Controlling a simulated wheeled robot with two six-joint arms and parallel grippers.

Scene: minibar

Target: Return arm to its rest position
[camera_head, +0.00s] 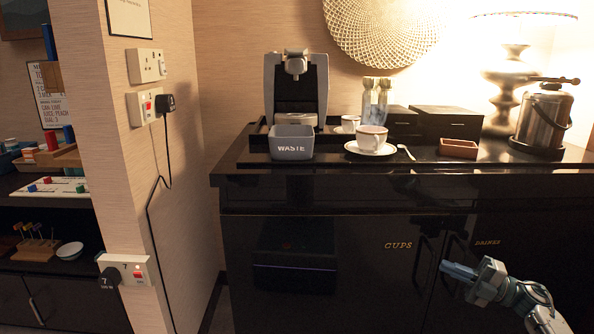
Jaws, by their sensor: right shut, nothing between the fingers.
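My right gripper (459,271) comes in from the lower right, in front of the dark cabinet doors below the counter. It is shut and empty, pointing left near the cabinet door handles (436,262). I cannot tell whether it touches a handle; it looks apart from them. My right arm's wrist links show behind it at the bottom right. My left gripper is not in view.
The black counter (350,178) holds a coffee machine (296,90), a waste bin (291,143), a white cup (371,138) on a saucer, a brown tray (458,148) and a metal canister (541,121). The cabinet doors look shut. A wall with sockets stands at left.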

